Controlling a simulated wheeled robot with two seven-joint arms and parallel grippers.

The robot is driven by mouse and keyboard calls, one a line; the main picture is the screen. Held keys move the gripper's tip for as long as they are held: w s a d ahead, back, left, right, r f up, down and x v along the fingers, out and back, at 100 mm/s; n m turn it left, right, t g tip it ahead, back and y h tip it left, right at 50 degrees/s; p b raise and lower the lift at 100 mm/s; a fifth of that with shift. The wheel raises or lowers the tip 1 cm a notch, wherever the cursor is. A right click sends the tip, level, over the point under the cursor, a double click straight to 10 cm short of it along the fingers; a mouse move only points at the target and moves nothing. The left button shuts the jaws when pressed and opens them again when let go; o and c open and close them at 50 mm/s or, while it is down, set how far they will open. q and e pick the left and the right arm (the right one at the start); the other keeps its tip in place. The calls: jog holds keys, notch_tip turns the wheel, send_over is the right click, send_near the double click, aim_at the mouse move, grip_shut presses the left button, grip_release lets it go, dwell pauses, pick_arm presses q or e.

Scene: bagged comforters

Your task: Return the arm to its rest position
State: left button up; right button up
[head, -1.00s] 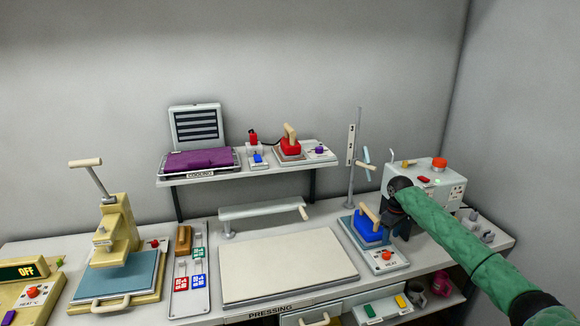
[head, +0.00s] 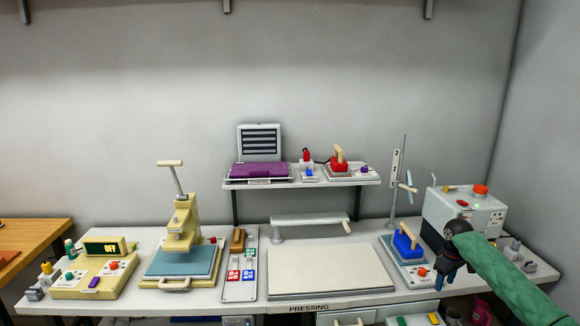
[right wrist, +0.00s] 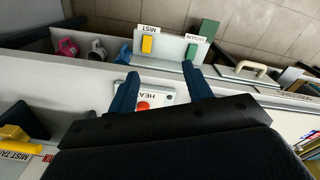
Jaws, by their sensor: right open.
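My right arm, in a green sleeve, comes in from the lower right of the head view. Its dark gripper (head: 446,279) is in front of the blue iron (head: 406,243) and its stand, near the table's front right. In the right wrist view the two blue fingers (right wrist: 158,92) are spread apart with nothing between them. Beyond them is a panel with a red knob (right wrist: 143,105) marked HEAT, partly covered by the gripper. My left gripper is not in the head view.
The white worktable holds a pressing board (head: 330,270), a heat press (head: 180,255) and a white machine (head: 462,215) close to my right arm. A shelf (head: 300,182) stands behind. Below the front edge are yellow (right wrist: 147,44) and green (right wrist: 192,52) pedals.

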jog(key=s+a+f, duration=0.6)
jog(key=f, duration=0.7)
jog(key=s+a+f+m+t, duration=0.1)
jog(key=s+a+f, duration=0.5)
jog(key=f, duration=0.7)
jog(key=s+a+f, duration=0.6)
jog(key=f, duration=0.7)
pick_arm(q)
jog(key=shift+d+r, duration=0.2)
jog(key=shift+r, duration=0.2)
pick_arm(e)
jog(key=s+a+f, duration=0.5)
jog(key=s+f, duration=0.1)
jog(key=s, duration=0.7)
jog(key=s+a+f+m, duration=0.1)
jog(key=s+a+f, duration=0.3)
jog(key=s, duration=0.9)
jog(key=s+a+f+m, duration=0.1)
jog(key=s+a+f, duration=0.4)
jog(key=s+f, duration=0.5)
jog(key=s, duration=0.3)
jog(key=shift+s+a+f+t, duration=0.2)
jog(key=shift+s+a+t, duration=0.1)
jog(key=shift+a, duration=0.05)
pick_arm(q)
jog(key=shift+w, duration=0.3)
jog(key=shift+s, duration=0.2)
